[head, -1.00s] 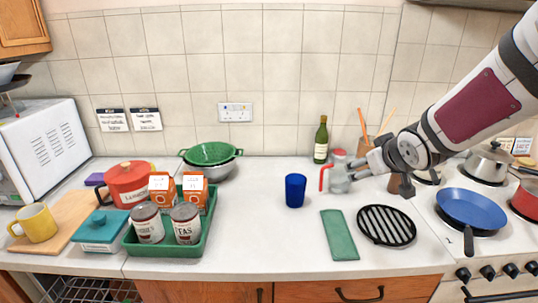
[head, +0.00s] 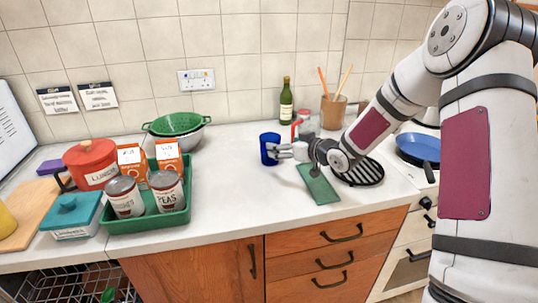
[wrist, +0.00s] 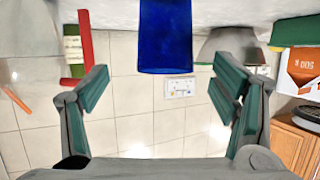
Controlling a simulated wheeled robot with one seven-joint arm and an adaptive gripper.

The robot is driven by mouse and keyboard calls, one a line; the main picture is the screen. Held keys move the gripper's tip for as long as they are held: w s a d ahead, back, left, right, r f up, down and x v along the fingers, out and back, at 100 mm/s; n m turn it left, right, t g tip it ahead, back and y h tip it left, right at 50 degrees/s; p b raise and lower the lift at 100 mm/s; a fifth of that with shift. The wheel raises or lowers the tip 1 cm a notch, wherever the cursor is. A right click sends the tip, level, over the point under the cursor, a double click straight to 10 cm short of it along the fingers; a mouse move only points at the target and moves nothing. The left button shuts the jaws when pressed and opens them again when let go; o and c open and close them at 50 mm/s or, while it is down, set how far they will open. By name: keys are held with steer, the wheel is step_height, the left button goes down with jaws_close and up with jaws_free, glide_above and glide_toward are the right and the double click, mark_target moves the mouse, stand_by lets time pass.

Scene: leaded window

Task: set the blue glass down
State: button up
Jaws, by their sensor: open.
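The blue glass (head: 268,149) stands upright on the white counter, left of the green mat. My gripper (head: 279,151) is open and reaches in from the right, its fingertips at the glass's right side in the head view. In the wrist view, which is upside down, the glass (wrist: 165,35) lies midway between the lines of the two spread fingers, its rim end nearest them. I cannot tell whether either finger touches it. The glass's right side is partly hidden by the fingers in the head view.
The green mat (head: 318,185) and black trivet (head: 362,171) lie under and beside my forearm. A bottle (head: 286,98) and a red-handled jug (head: 305,125) stand behind. The green tray (head: 146,219) with cans and boxes is at left. Counter between tray and glass is clear.

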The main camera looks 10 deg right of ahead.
steer(key=x, duration=0.2)
steer(key=shift+w+a+f, duration=0.15)
steer(key=shift+w, duration=0.2)
steer(key=x, duration=0.4)
steer(key=shift+s+a, duration=0.2)
steer(key=shift+a, duration=0.1)
steer(key=shift+w+a+f, duration=0.2)
steer(key=shift+w, duration=0.4)
steer(key=c, duration=1.5)
steer(key=shift+c, duration=0.4)
steer(key=shift+r, duration=0.15)
